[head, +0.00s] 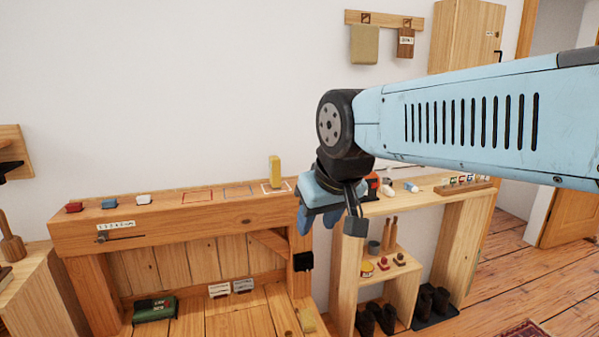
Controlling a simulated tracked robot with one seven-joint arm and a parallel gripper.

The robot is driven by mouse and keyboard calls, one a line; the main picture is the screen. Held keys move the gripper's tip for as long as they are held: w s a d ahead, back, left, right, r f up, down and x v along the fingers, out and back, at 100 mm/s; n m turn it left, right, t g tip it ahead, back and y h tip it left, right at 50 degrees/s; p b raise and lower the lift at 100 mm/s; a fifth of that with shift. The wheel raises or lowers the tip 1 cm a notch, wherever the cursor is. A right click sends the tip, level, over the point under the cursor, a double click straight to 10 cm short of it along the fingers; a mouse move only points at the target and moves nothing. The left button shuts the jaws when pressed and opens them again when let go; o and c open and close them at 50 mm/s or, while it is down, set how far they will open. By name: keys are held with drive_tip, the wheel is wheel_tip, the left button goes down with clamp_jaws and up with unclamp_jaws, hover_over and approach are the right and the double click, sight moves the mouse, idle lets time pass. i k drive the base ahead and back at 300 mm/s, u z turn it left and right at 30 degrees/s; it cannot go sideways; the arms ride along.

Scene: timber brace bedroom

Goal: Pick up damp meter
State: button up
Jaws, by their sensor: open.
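No thing in view is clearly labelled as the damp meter. A yellow upright block (275,172), possibly the damp meter, stands at the right end of the long timber beam top, at a white outlined square. My gripper (318,217) hangs just right of and in front of it in the picture, open with blue fingers pointing down. Nothing shows between the fingers. An orange-red item (372,184) on the right-hand shelf is partly hidden behind my gripper.
The beam (150,222) also carries red, blue and white small blocks and outlined squares. The right shelf unit (440,205) holds small items, with boots below. A green box (155,309) and a yellowish block (306,320) lie low in front. The wall above the beam is clear.

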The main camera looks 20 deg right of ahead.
sight(275, 161)
drive_tip(key=z, duration=0.3)
drive_tip(key=i, duration=1)
drive_tip(key=u, duration=0.05)
